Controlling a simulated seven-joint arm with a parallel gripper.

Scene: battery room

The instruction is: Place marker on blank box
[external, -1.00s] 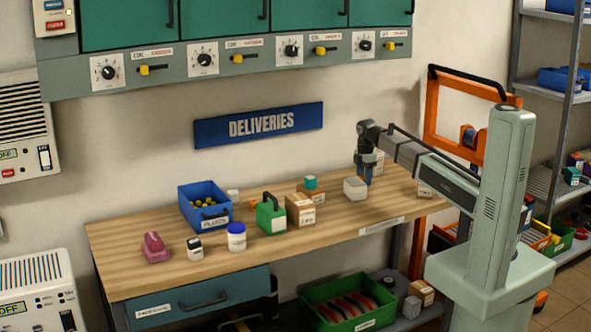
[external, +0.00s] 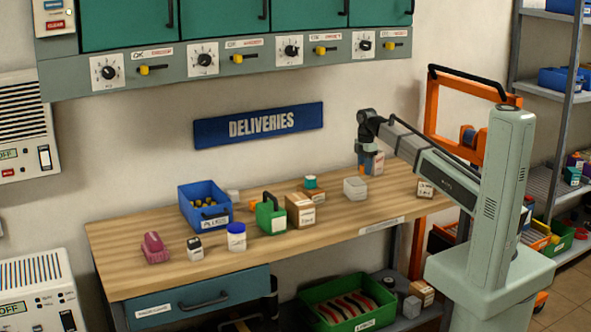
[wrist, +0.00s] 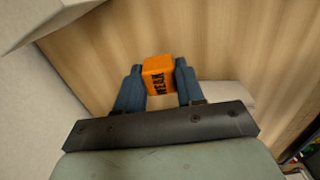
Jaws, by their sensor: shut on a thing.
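My gripper (external: 369,168) is at the back right of the workbench, close to the wall. In the wrist view its blue fingers (wrist: 160,85) are shut on an orange block (wrist: 158,75) with black letters. Whether this is the marker I cannot tell. A bit of orange (external: 362,170) shows at the fingers in the external view. A labelled box (external: 377,162) stands right by the gripper, partly hidden by it. Other boxes are a brown one (external: 300,211) at mid-bench and one (external: 425,190) at the right end. Which box is the blank one I cannot tell.
A pale grey box (external: 355,189) stands just in front of my gripper. A green container (external: 270,215), white jar (external: 236,238), blue bin (external: 204,206) and pink object (external: 154,248) stand farther left. The bench's front right (external: 330,225) is clear.

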